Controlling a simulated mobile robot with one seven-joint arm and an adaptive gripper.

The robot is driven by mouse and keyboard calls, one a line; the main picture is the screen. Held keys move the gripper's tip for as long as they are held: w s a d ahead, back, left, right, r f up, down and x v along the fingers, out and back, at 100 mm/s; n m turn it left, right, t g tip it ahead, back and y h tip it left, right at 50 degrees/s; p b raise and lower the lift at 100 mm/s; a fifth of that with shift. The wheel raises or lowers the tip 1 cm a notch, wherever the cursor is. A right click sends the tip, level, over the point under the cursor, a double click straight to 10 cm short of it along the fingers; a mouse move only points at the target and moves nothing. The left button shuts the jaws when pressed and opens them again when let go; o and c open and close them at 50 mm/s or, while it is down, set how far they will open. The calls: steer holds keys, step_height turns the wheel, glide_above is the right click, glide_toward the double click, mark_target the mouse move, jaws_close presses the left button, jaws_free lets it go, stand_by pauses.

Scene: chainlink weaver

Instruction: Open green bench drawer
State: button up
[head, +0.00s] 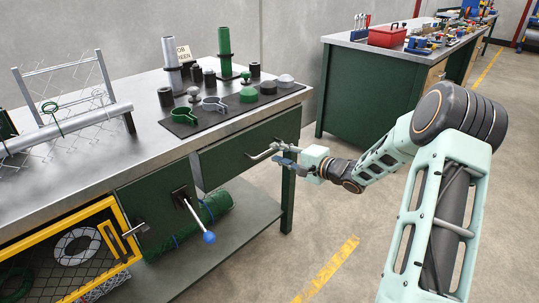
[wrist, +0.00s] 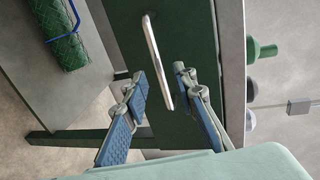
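The green bench drawer (head: 232,160) is under the right part of the metal-topped bench, and its front looks flush with the bench. A silver bar handle (head: 262,151) is mounted on its front. The handle (wrist: 158,60) also shows in the wrist view, against the green drawer front (wrist: 193,30). My gripper (head: 273,154) is at the handle. In the wrist view my gripper (wrist: 160,75) is open, with its blue-padded fingers on either side of the handle. Gaps show between the handle and both fingers, and I cannot see any contact.
A dark mat (head: 228,114) with green and grey fittings lies on the benchtop (head: 105,150) above the drawer. A blue-knobbed lever (head: 209,237) sticks out at the left. A green mesh roll (head: 185,230) lies on the lower shelf.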

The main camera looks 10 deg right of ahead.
mark_target(269, 150)
steer(key=b+x, duration=0.1)
steer(key=x, duration=0.3)
steer(key=shift+w+a+f, duration=0.1)
steer(key=shift+w+a, duration=0.1)
steer(key=shift+w, duration=0.15)
jaws_close()
